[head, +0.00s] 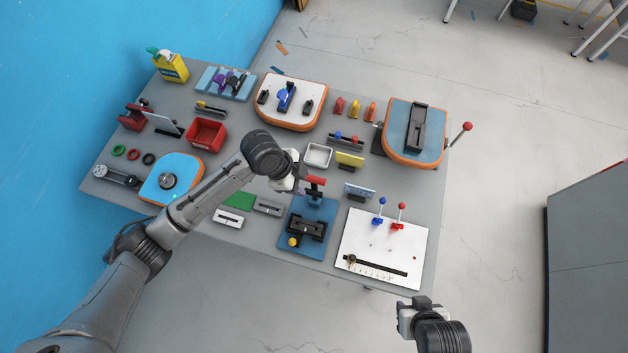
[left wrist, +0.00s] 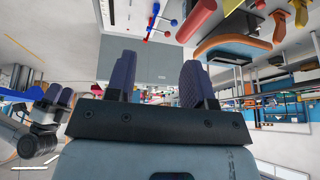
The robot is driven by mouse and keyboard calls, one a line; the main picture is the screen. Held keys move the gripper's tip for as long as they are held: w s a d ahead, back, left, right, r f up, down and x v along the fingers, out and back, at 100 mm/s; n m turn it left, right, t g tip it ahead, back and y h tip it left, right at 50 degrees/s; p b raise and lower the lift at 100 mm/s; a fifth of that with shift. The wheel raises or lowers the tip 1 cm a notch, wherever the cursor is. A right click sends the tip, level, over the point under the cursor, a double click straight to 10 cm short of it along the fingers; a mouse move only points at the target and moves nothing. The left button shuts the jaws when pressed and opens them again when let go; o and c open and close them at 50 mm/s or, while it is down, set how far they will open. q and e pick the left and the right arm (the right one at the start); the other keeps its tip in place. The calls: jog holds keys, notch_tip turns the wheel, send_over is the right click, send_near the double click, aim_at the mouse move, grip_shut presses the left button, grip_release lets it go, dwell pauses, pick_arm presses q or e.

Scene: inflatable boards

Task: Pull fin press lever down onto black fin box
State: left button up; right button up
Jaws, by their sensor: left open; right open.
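A lever with a red ball (head: 467,126) sticks out to the right of a blue-topped, orange-edged board at the table's back right. A long black box (head: 417,128) lies on that board; I take it for the fin box. The lever's ball is beside the board, not over the box. My left gripper (head: 298,184) is over the middle of the table, left of a red-handled clamp (head: 316,181), well short of the lever. Its fingers are apart and empty in the left wrist view (left wrist: 158,82). My right gripper (head: 414,304) is open and empty beyond the table's front right edge.
A white panel (head: 365,235) with blue and red levers stands front right. A grey tray (head: 318,155), a yellow block (head: 349,159) and several red and yellow pieces lie between my left gripper and the fin-box board.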

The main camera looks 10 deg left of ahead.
pick_arm(q)
jog(key=m, duration=0.1)
send_near(311, 178)
jog(key=p+x, duration=0.2)
jog(key=x, duration=0.8)
jog(key=shift+d+f, duration=0.1)
jog(key=shift+x, duration=1.05)
jog(key=shift+c, duration=0.3)
grip_shut()
